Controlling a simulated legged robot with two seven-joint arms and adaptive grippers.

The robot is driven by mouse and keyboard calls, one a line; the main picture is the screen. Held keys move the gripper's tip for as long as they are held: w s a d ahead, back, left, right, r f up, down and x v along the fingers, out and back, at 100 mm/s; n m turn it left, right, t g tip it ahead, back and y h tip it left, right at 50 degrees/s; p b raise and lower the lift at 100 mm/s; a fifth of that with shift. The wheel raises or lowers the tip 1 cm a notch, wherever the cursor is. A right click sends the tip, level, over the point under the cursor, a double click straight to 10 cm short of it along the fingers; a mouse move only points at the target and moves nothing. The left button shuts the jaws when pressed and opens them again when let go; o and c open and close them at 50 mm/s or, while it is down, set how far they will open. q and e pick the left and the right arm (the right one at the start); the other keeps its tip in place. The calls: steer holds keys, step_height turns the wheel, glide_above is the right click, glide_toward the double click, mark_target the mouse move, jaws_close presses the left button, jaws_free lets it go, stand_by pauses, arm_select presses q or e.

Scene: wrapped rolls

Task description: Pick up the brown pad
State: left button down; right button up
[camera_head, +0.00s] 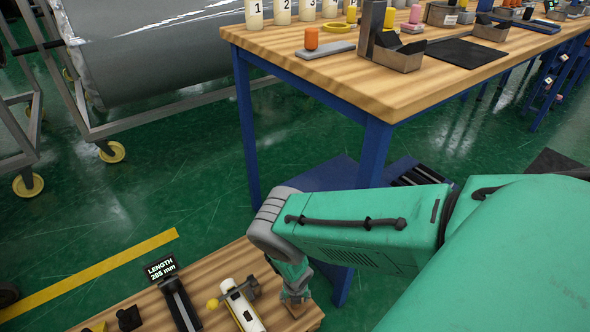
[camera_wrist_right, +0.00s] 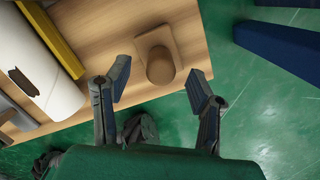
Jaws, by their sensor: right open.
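The brown pad (camera_head: 296,307) sits near the right corner of the low wooden table, just below my right gripper (camera_head: 298,278). In the right wrist view it shows as a brown square base with a rounded brown knob (camera_wrist_right: 160,66) on it. My right gripper (camera_wrist_right: 157,74) is open there, one finger to each side of the knob in the picture and nothing between them. The fingers look apart from the pad; the exact height gap cannot be told. My left gripper is out of view.
A white roll (camera_head: 243,308) lies left of the pad and shows in the right wrist view (camera_wrist_right: 38,75) near a yellow bar (camera_wrist_right: 52,38). A "LENGTH 285 mm" sign (camera_head: 161,269) stands farther left. A taller workbench (camera_head: 375,95) with blue legs stands behind.

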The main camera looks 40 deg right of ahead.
step_height(320, 180, down, 2)
steer(key=shift+w+d+f+b, duration=0.1)
steer(key=shift+f+b, duration=0.15)
steer(key=shift+b, duration=0.45)
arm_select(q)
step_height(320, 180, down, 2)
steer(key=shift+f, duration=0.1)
arm_select(e)
jaws_close()
steer(key=shift+r, duration=0.1)
